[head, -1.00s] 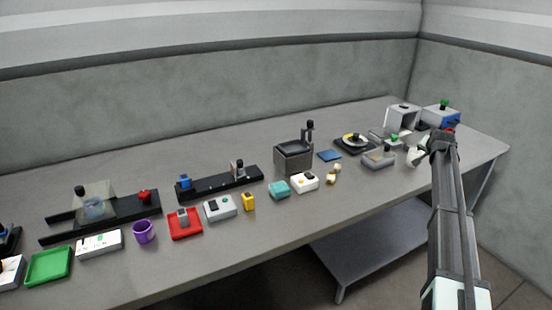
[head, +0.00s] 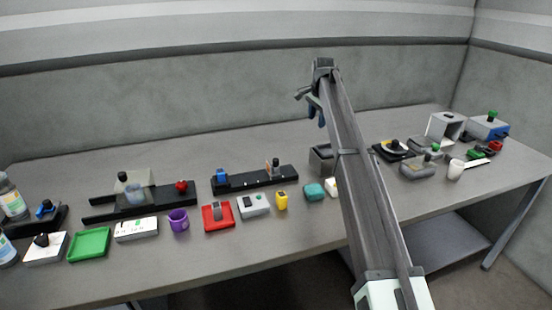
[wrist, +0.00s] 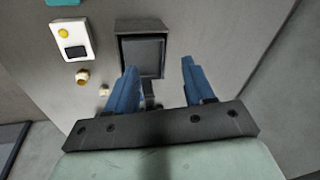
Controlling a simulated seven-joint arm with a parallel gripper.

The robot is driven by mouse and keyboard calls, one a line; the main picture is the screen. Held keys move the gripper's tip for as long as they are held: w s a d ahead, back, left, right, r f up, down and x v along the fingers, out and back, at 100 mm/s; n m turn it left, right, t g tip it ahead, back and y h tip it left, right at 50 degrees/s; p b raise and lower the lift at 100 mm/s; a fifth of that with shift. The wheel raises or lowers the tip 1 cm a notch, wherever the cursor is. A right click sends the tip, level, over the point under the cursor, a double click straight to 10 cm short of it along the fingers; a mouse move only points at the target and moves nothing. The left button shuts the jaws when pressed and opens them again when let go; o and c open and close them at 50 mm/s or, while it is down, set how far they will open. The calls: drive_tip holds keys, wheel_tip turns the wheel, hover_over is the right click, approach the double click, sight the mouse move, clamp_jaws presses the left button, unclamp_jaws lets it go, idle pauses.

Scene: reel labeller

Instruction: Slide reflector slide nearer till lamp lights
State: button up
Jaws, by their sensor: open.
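A black rail (head: 255,181) lies on the middle of the table. A blue block (head: 221,175) sits at its left end. An upright slide with a dark knob (head: 272,170) stands nearer its right end and looks like the reflector slide.
A dark-topped grey box (wrist: 142,56) lies below my fingers, partly hidden by my arm in the head view. A white box with a yellow button (wrist: 72,40) is beside it. A red tray (head: 218,216), yellow block (head: 282,201) and teal block (head: 314,192) stand before the rail.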

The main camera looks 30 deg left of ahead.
sight(276, 160)
drive_tip(key=s+a+f+g+h, duration=0.1)
drive_tip(key=s+a+f+g, duration=0.1)
drive_tip(key=s+a, duration=0.95)
drive_tip(key=f, duration=0.9)
drive_tip(key=w+f, duration=0.1)
drive_tip(key=f, duration=0.3)
drive_tip(key=shift+a+f, duration=0.15)
drive_tip(key=shift+a, duration=0.1)
drive_tip(key=shift+c, duration=0.5)
clamp_jaws()
